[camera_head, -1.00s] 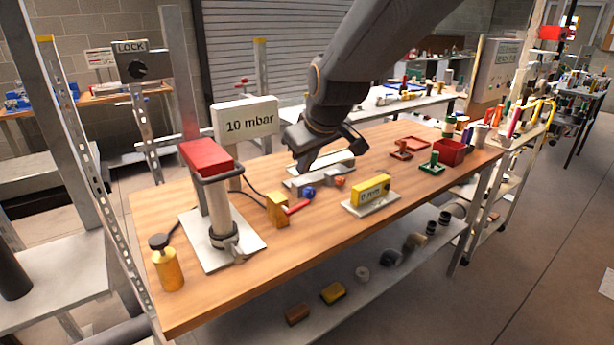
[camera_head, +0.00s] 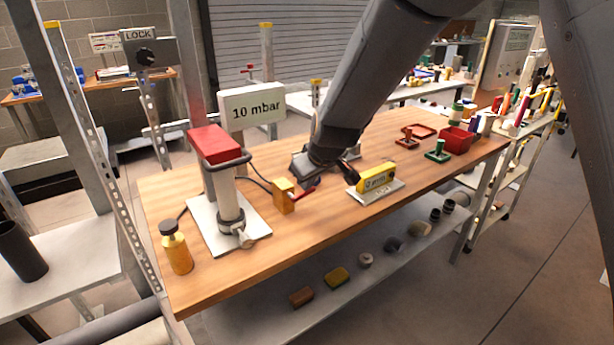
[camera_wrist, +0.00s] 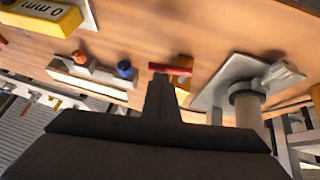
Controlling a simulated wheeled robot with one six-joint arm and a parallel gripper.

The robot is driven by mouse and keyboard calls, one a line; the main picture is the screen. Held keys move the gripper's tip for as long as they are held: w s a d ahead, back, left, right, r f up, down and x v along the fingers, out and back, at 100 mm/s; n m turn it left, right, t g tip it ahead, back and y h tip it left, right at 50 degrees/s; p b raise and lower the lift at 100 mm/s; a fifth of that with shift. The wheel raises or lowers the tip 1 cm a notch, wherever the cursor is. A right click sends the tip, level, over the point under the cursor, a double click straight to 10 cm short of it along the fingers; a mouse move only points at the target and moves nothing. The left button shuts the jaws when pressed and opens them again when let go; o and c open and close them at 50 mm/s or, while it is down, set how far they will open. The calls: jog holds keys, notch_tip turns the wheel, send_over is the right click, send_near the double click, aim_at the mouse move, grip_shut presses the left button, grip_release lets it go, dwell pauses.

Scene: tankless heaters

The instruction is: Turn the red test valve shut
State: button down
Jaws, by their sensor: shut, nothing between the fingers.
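The red test valve lever (camera_head: 304,192) sticks out to the right from a brass block (camera_head: 284,196) on the wooden bench. The lever also shows in the wrist view (camera_wrist: 170,69), with part of the brass block (camera_wrist: 183,92) beside it. My gripper (camera_wrist: 160,84) is shut and empty, its tips close to the lever in that view. I cannot tell whether they touch it.
A red-topped pump column (camera_head: 226,200) stands left of the valve, before a "10 mbar" display (camera_head: 252,113). A yellow gauge (camera_head: 377,178) sits to the right. In the wrist view, blue (camera_wrist: 124,69) and orange (camera_wrist: 79,57) knobs lie left of the lever.

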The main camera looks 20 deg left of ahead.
jog(key=shift+f, duration=0.15)
jog(key=b, duration=0.1)
jog(key=f+b, duration=0.1)
jog(key=shift+w+d+b, duration=0.1)
jog(key=shift+d+b, duration=0.2)
jog(key=shift+b, duration=0.1)
jog(key=shift+f, duration=0.15)
